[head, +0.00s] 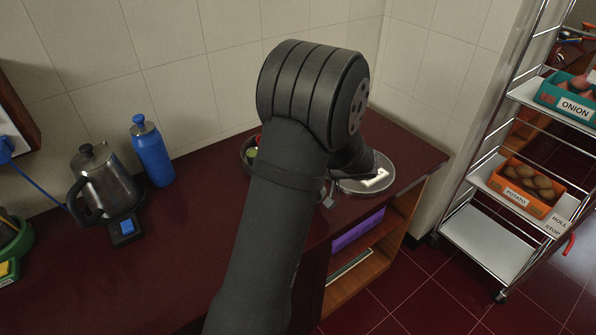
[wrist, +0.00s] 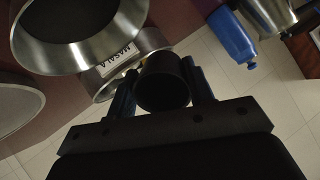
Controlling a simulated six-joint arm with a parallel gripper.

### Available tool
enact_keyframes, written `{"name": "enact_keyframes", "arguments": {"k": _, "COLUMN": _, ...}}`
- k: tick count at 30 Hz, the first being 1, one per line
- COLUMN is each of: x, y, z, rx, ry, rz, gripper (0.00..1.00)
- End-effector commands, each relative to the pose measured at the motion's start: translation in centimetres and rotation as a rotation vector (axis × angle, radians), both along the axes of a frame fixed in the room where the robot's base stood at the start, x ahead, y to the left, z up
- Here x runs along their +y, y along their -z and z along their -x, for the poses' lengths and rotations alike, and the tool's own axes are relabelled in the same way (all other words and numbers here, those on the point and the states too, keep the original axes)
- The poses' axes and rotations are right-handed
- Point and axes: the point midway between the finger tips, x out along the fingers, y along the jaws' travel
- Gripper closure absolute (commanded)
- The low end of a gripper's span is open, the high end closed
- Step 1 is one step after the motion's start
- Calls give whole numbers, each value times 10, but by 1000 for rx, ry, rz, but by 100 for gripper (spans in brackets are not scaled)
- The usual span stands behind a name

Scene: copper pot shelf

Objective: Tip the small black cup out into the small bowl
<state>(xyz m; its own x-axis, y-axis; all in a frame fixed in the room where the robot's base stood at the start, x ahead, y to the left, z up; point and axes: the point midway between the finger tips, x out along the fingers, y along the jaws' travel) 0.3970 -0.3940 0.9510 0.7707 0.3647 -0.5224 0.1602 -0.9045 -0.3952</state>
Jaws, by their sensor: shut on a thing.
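In the wrist view my gripper (wrist: 160,72) is shut on the small black cup (wrist: 163,88), with one finger on each side. A round dark face of the cup points toward the camera; its contents and exact tilt cannot be told. Just beyond the cup is a small steel bowl (wrist: 152,42) with a label reading MASALA, partly hidden by the cup and a finger. A larger steel bowl (wrist: 75,58) with a dark inside overlaps it at the upper left. In the head view my arm hides the cup and the gripper's fingers.
A blue bottle (head: 152,151) and a steel kettle (head: 103,182) stand at the left of the dark red counter (head: 165,265). A round container (head: 246,150) shows partly behind my arm. A round light tray (head: 382,184) lies near the counter's right end. A wire rack (head: 487,243) stands right.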

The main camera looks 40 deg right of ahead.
Motion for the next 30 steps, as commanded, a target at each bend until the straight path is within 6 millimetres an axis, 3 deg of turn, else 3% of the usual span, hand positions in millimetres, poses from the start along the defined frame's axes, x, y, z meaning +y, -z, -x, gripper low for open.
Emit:
{"name": "enact_keyframes", "arguments": {"k": 12, "x": 2, "y": 10, "z": -4, "rx": 378, "ry": -4, "rz": 223, "gripper": 74}}
{"name": "enact_keyframes", "arguments": {"k": 30, "x": 12, "y": -37, "z": -21, "rx": 760, "ry": -3, "rz": 443, "gripper": 74}}
